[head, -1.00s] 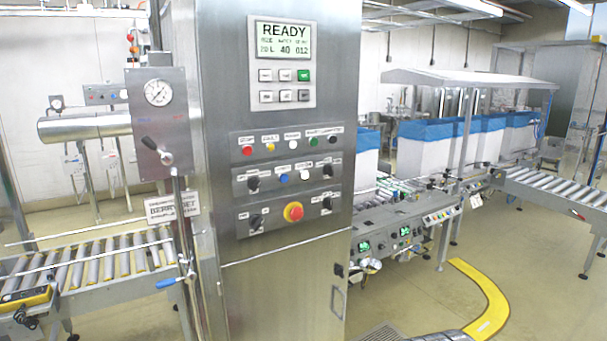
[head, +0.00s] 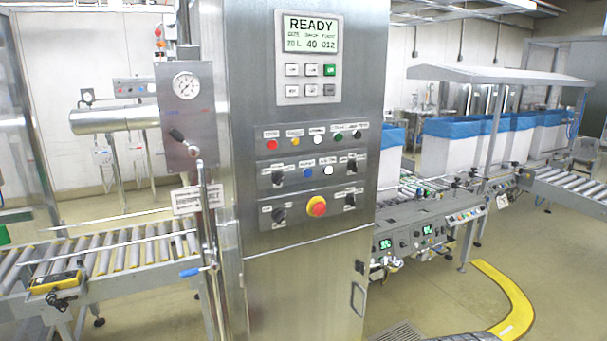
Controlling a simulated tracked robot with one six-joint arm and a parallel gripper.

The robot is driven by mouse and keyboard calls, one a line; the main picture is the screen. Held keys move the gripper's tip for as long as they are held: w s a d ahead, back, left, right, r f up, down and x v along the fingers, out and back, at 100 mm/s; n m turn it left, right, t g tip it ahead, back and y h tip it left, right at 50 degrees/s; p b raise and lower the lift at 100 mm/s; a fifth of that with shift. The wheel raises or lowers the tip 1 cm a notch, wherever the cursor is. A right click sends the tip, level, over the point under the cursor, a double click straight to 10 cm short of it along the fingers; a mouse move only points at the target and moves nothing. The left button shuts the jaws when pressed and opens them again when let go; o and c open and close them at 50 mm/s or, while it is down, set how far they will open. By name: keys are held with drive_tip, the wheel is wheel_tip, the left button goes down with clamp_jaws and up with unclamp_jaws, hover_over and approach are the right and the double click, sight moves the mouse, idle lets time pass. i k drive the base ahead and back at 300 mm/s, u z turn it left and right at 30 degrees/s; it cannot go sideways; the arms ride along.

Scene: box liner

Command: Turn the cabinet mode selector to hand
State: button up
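The steel control cabinet (head: 300,270) stands upright in the middle of the head view, with its door front facing me. It carries several black selector knobs: one at the upper left (head: 278,177), one at the upper right (head: 352,166), one at the lower left (head: 279,214) and one at the lower right (head: 350,199). Their labels are too small to read, so I cannot tell which is the mode selector or where it points. A red emergency stop button (head: 317,206) on a yellow ring sits between the lower two. The display (head: 311,34) reads READY. My gripper is not in view.
A gauge panel (head: 187,110) with a black-knobbed lever stands left of the cabinet. A roller conveyor (head: 105,258) runs at the left, with a yellow pendant (head: 55,282) on it. A conveyor line (head: 425,220) and blue-lined boxes (head: 450,150) stand right. Yellow floor marking (head: 515,300) curves at lower right.

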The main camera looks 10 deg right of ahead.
sight(278, 177)
drive_tip(key=u, duration=1.85)
drive_tip(key=i, duration=0.35)
drive_tip(key=z, duration=0.15)
